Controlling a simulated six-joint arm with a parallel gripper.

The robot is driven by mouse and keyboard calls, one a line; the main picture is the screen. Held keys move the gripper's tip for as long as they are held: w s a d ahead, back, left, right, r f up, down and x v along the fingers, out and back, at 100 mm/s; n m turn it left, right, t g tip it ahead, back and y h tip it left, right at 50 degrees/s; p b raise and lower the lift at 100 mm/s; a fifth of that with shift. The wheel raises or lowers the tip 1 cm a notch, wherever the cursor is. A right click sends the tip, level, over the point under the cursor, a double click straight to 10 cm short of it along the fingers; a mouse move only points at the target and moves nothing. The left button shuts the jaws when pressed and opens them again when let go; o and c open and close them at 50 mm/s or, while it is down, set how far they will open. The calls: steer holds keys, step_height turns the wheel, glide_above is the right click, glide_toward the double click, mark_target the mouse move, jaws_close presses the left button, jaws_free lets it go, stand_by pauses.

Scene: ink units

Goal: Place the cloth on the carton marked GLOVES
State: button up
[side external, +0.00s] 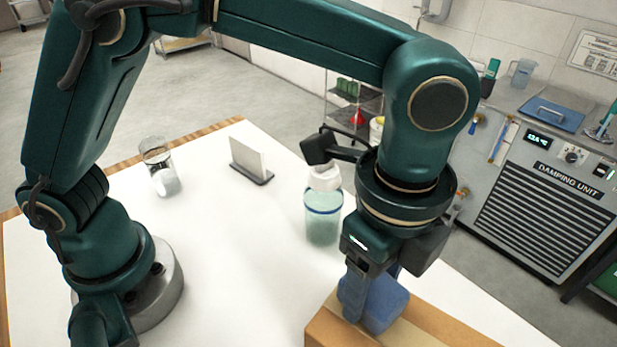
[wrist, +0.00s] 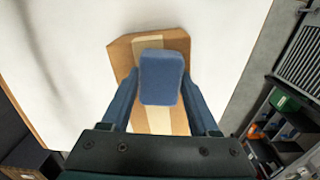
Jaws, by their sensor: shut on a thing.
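A blue cloth (side external: 386,302), folded into a thick pad, is between the fingers of my gripper (side external: 372,288), which is shut on it. In the wrist view the cloth (wrist: 161,77) sits between the two fingertips, over the middle of a brown carton (wrist: 121,58) with a pale tape strip. In the side view the carton (side external: 331,334) is at the table's front edge, cut off by the frame. The cloth is at or just above its top; I cannot tell whether they touch. No GLOVES marking is visible on the faces shown.
A tinted container (side external: 323,226) with a blue rim stands behind my gripper. A card in a dark stand (side external: 249,160) and a clear glass jar (side external: 161,170) are farther back. The white table (side external: 235,240) is clear between them and the carton. A damping unit (side external: 535,205) stands beyond the table.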

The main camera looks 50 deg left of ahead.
mark_target(373, 284)
steer(key=shift+f, duration=0.15)
steer(key=o, duration=1.3)
steer(key=shift+o, duration=0.2)
step_height(373, 284, up, 12)
